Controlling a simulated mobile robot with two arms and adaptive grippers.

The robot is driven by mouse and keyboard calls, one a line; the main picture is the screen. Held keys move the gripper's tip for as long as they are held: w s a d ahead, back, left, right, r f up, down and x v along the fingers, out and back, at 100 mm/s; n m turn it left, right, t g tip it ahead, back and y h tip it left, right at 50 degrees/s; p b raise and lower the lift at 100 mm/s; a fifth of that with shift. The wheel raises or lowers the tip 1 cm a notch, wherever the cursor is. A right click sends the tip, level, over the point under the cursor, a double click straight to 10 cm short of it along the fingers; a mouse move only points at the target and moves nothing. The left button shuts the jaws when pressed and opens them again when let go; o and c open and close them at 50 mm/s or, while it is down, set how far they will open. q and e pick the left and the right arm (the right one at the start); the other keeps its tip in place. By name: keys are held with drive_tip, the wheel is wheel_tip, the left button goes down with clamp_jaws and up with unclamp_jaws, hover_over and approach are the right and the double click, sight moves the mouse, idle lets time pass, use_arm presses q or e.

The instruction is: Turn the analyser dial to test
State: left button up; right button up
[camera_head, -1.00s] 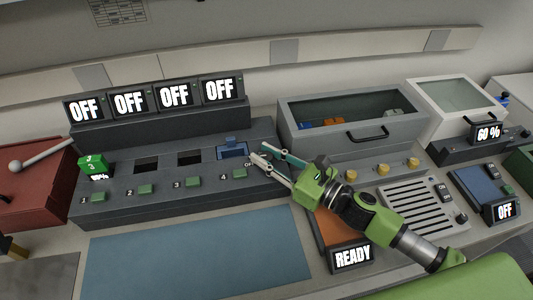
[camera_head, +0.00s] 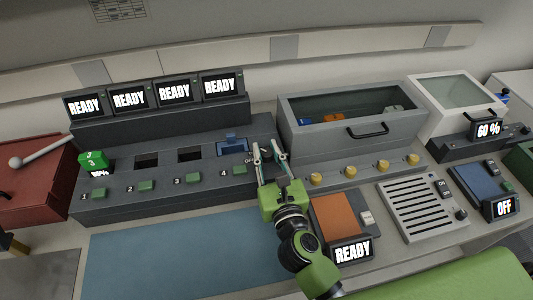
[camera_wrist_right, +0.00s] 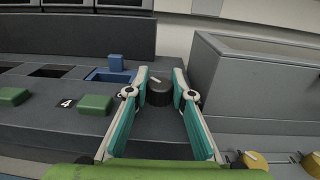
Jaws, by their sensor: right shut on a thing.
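A black dial (camera_wrist_right: 159,92) with a white pointer mark stands at the right end of the dark four-slot console (camera_head: 130,205). My right gripper (camera_wrist_right: 160,85) is shut on the dial, with one finger on each side in the right wrist view. In the head view my right gripper (camera_head: 268,150) reaches the console's right end from below, and its fingers largely hide the dial. Several screens (camera_head: 175,92) above the console read READY. I cannot read any marks around the dial. My left gripper is not in view.
A grey lidded bin (camera_head: 350,140) stands close to the right of the dial. Several yellow knobs (camera_head: 316,179) line its front. A blue mat (camera_head: 190,255) lies clear in front.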

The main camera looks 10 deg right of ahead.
drive_tip(key=shift+h, duration=0.3)
drive_tip(key=o, duration=0.8)
drive_tip(key=shift+o, duration=0.2)
drive_tip(key=s, duration=1.2)
